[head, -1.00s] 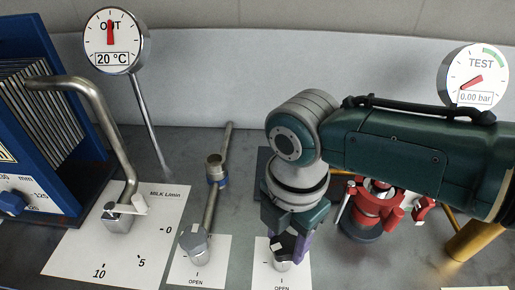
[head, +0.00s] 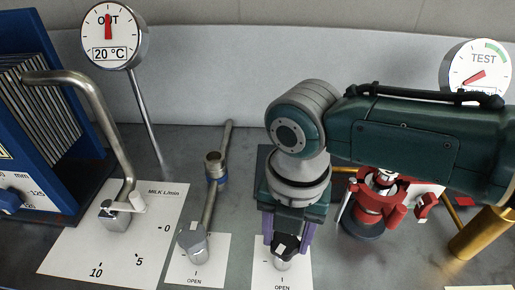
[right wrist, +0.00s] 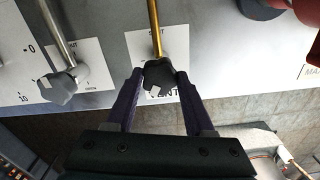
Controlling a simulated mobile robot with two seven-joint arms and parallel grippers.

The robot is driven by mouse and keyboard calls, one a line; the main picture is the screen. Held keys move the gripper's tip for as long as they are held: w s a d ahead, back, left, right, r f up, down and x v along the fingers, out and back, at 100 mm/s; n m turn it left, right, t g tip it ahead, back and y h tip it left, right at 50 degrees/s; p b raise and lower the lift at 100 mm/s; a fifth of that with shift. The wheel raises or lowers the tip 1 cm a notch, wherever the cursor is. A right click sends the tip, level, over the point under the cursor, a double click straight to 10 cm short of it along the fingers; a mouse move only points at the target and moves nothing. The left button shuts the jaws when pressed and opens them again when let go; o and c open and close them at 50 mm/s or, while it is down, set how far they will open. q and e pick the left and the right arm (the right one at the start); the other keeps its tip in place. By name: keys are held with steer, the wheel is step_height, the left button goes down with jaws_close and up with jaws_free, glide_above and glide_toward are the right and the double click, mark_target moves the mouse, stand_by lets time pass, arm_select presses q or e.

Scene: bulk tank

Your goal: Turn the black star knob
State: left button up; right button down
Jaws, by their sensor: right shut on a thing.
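The black star knob (head: 287,244) sits over a white card marked OPEN, front centre in the head view. It also shows in the right wrist view (right wrist: 160,76), with a white mark on it. My right gripper (head: 288,236) comes down on it from above, its purple fingers on either side. In the right wrist view, the fingers (right wrist: 160,88) flank the knob and are shut on it. The card's lettering is partly hidden there by the knob. My left gripper is not in view.
A grey knob (head: 192,238) on its own card stands just left. Further left is a milk dial card (head: 75,240) with a lever (head: 123,203). A red valve (head: 372,205) and a brass pipe (head: 482,233) stand to the right. Two gauges rise behind.

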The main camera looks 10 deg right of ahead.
mark_target(286, 241)
stand_by(0.3)
steer(key=shift+c, duration=1.4)
jaws_free()
steer(key=shift+r, duration=0.1)
step_height(286, 241, up, 10)
steer(key=p, duration=0.1)
steer(key=shift+p, duration=0.4)
